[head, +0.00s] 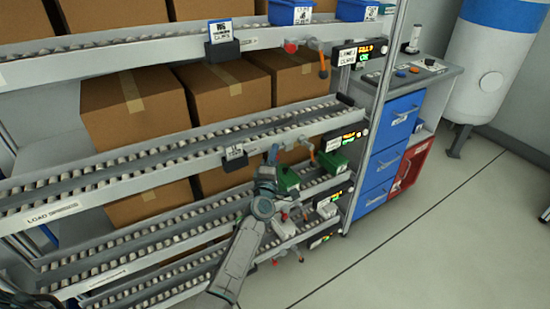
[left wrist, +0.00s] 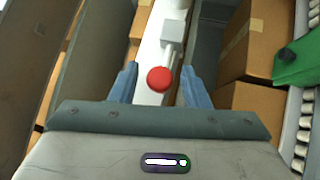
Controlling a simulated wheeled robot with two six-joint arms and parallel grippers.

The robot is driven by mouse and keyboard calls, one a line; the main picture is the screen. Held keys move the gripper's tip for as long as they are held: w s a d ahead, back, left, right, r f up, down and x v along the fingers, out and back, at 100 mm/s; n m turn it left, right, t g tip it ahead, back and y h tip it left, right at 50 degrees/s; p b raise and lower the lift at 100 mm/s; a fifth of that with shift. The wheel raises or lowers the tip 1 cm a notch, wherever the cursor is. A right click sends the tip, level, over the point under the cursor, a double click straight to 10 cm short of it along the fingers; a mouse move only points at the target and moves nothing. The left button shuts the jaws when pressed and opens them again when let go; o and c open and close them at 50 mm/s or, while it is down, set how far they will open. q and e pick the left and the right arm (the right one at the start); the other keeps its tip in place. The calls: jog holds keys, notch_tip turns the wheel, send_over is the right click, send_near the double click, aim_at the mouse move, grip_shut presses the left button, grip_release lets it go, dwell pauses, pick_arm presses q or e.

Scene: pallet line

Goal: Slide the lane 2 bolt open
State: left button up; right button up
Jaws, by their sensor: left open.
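In the left wrist view, a red ball knob (left wrist: 160,79) on a short light rod with a grey block (left wrist: 173,28) stands out from a white rail. My left gripper (left wrist: 159,70) is open, one finger on each side of the knob; I cannot tell whether either touches it. In the head view, my left gripper (head: 272,156) reaches up to the second shelf's front rail, left of an orange handle (head: 311,152). The knob there is hidden by the gripper. A small lane display (head: 333,145) is right of the handle; its text is too small to read. My right gripper is not in view.
Brown boxes (head: 135,105) stand on the roller shelves. A green bin (head: 333,163) and another (head: 287,178) sit near the rack's right end. The top lane has its own red knob (head: 290,47) and orange handle (head: 322,65). A blue drawer cabinet (head: 385,165) stands right; floor is clear.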

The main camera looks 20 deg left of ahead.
pick_arm(q)
jog(key=shift+d, duration=0.1)
jog(key=v, duration=1)
jog(key=shift+s+f, duration=0.15)
jog(key=shift+s, duration=0.25)
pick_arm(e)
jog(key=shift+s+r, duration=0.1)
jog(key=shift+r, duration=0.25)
